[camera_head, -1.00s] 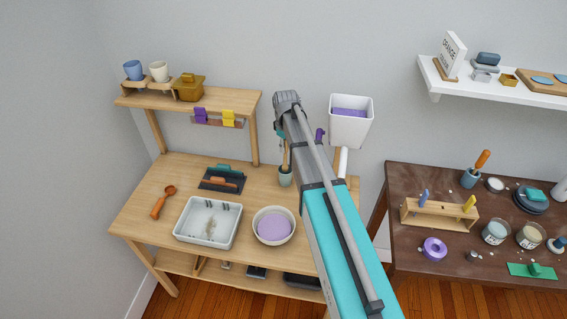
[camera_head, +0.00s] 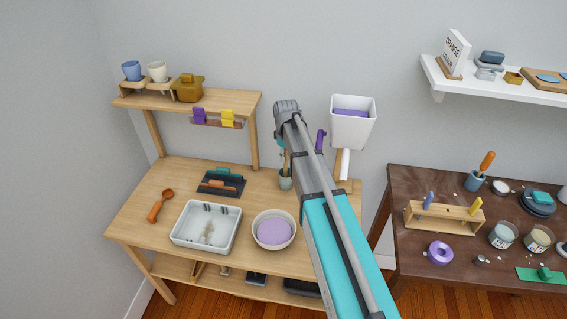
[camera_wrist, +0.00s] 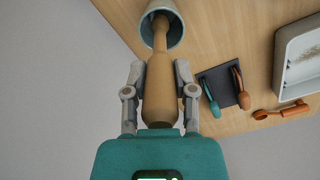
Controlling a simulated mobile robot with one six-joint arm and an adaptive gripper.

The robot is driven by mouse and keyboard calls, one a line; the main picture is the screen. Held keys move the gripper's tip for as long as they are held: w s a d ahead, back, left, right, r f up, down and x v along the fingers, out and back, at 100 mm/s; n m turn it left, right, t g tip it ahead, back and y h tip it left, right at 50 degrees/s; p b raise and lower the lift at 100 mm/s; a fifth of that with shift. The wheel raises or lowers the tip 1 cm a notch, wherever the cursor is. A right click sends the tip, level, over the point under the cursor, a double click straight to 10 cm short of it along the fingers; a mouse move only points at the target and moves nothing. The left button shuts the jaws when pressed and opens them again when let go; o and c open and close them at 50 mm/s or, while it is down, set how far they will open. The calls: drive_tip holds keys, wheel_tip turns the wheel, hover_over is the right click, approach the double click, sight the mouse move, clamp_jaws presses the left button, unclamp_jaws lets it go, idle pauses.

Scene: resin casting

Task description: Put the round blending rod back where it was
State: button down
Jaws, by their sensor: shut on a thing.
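The round blending rod is a light wooden handle (camera_wrist: 160,92), thick at the near end and narrowing to a neck. My gripper (camera_wrist: 159,76) is shut on it, one finger on each side. The rod's far end lies inside the mouth of a grey-green cup (camera_wrist: 176,34); how deep it reaches is hidden. In the head view the cup (camera_head: 285,181) stands at the back of the wooden bench, with the rod (camera_head: 287,160) upright above it. My arm hides most of the gripper there.
On the bench (camera_head: 155,226) are a white tray (camera_head: 180,240), a bowl of purple material (camera_head: 273,230), a dark pad with tools (camera_head: 221,184) and an orange spoon (camera_head: 160,206). A shelf (camera_head: 235,103) overhangs the back left. A white bin (camera_head: 351,122) is right of my arm.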

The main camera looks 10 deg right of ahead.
drive_tip(key=shift+f+b, duration=0.85)
drive_tip(key=shift+f, duration=0.5)
drive_tip(key=shift+c, duration=2.1)
unclamp_jaws()
drive_tip(key=shift+r, duration=0.1)
drive_tip(key=shift+r, duration=0.2)
wheel_tip(320, 180, up, 12)
drive_tip(key=p, duration=1.2)
drive_tip(key=shift+s, duration=0.1)
